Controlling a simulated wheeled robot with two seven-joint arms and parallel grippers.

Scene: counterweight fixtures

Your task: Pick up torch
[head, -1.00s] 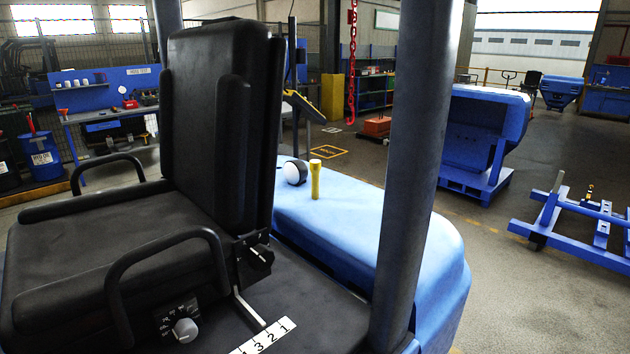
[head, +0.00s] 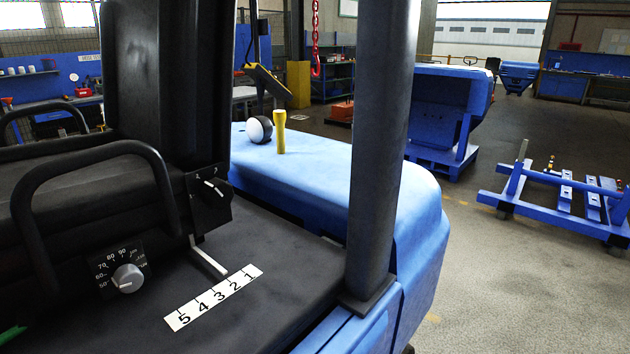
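A yellow torch (head: 280,132) stands upright on the blue rear cover (head: 330,160) of a vehicle, in the upper middle of the head view. Its wider end is at the top. A black and white round object (head: 259,130) sits just left of it, very close to or touching it. Neither of my grippers shows in the view.
A dark upright post (head: 377,150) rises right of the torch. A black seat (head: 165,85) and its armrest (head: 95,165) fill the left. A numbered strip (head: 213,297) lies on the dark floor in front. Open concrete floor (head: 510,290) lies right, with a blue frame (head: 560,195) on it.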

